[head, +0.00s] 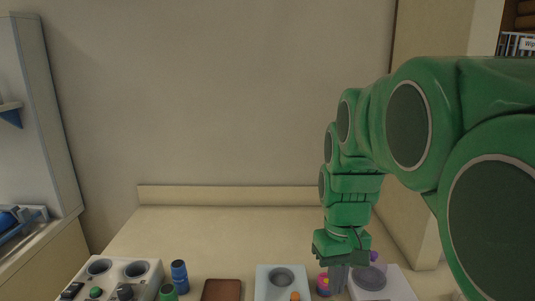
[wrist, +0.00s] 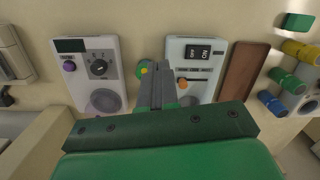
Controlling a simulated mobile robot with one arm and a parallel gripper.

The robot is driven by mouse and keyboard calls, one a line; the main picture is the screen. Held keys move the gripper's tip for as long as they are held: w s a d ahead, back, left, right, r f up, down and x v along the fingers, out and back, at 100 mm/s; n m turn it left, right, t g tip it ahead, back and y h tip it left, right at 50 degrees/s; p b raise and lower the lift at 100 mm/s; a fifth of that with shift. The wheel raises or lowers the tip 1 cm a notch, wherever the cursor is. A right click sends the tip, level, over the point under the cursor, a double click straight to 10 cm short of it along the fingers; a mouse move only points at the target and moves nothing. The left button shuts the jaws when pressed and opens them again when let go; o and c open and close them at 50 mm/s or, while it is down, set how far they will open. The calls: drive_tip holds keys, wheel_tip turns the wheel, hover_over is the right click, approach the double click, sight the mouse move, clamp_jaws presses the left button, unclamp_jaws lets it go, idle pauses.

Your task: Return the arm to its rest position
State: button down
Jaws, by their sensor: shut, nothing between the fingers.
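My green arm reaches in from the right in the head view. My gripper (head: 337,284) points down over the table, between two white devices. In the wrist view my gripper (wrist: 158,70) shows its grey fingers pressed together, with nothing between them. A small round yellow and green thing (wrist: 145,67) lies just beyond the fingertips and is partly hidden by them; I cannot tell whether they touch. In the head view a pink-purple thing (head: 323,281) shows beside the fingers.
A white device with a dial (wrist: 92,58) and one with a switch (wrist: 190,54) flank my gripper. A brown pad (head: 221,290), blue bottle (head: 179,274) and grey device with cups (head: 117,275) stand left. The table's back (head: 220,225) is bare before the wall.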

drive_tip(key=s+d+f+m, duration=0.1)
drive_tip(key=s+f, duration=0.1)
drive_tip(key=s, duration=0.7)
drive_tip(key=s+f+m, duration=0.1)
drive_tip(key=s+f, duration=0.2)
drive_tip(key=s, duration=0.7)
drive_tip(key=shift+d+f+g, duration=0.3)
drive_tip(key=shift+d+f, duration=0.05)
drive_tip(key=c, duration=1.7)
unclamp_jaws()
drive_tip(key=shift+s, duration=0.1)
drive_tip(key=o, duration=0.3)
drive_tip(key=shift+w+r, duration=0.1)
drive_tip(key=shift+w, duration=0.15)
drive_tip(key=o, duration=1.4)
drive_tip(key=w+d+r, duration=0.4)
drive_tip(key=w+r, duration=0.3)
drive_tip(key=w, duration=0.5)
drive_tip(key=shift+w+t, duration=0.35)
drive_tip(key=shift+t, duration=0.05)
drive_tip(key=w+d+r+t, duration=0.1)
drive_tip(key=w+d+r, duration=0.2)
drive_tip(key=w+d, duration=0.3)
drive_tip(key=w+d+r, duration=0.4)
drive_tip(key=w, duration=0.3)
wheel_tip(320, 180, down, 10)
drive_tip(key=shift+w+a, duration=0.15)
drive_tip(key=shift+r, duration=0.1)
